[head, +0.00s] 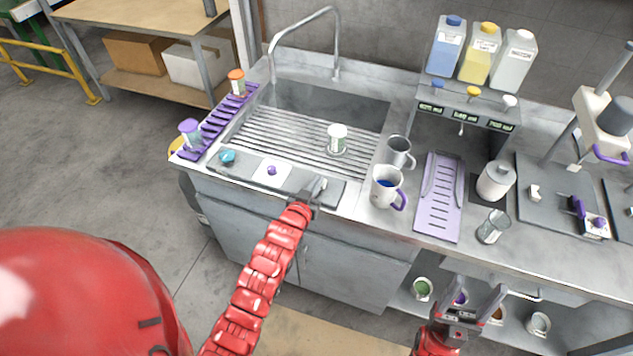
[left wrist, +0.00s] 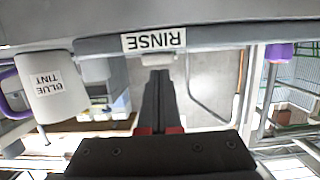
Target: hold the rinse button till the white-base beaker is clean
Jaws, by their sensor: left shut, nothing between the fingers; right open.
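The white-base beaker (head: 338,138) stands upside down on the ribbed floor of the sink, its white base up and a greenish tint on its glass. My left gripper (head: 316,192) is shut and empty at the right end of the grey front strip of the sink. In the left wrist view, its fingers (left wrist: 158,78) point at a pale button (left wrist: 160,57) beside the upside-down RINSE label (left wrist: 153,41). The tips overlap the button's edge; I cannot tell whether it is pressed in. My right gripper (head: 468,294) is open and empty, low in front of the counter.
A mug (head: 386,188) with blue liquid, labelled BLUE TINT (left wrist: 54,84), and a grey mug (head: 399,151) stand right of the sink. A purple rack (head: 215,122) left of it holds orange-base (head: 237,82) and purple-base (head: 190,132) beakers. A tall faucet (head: 336,45) arches over the sink.

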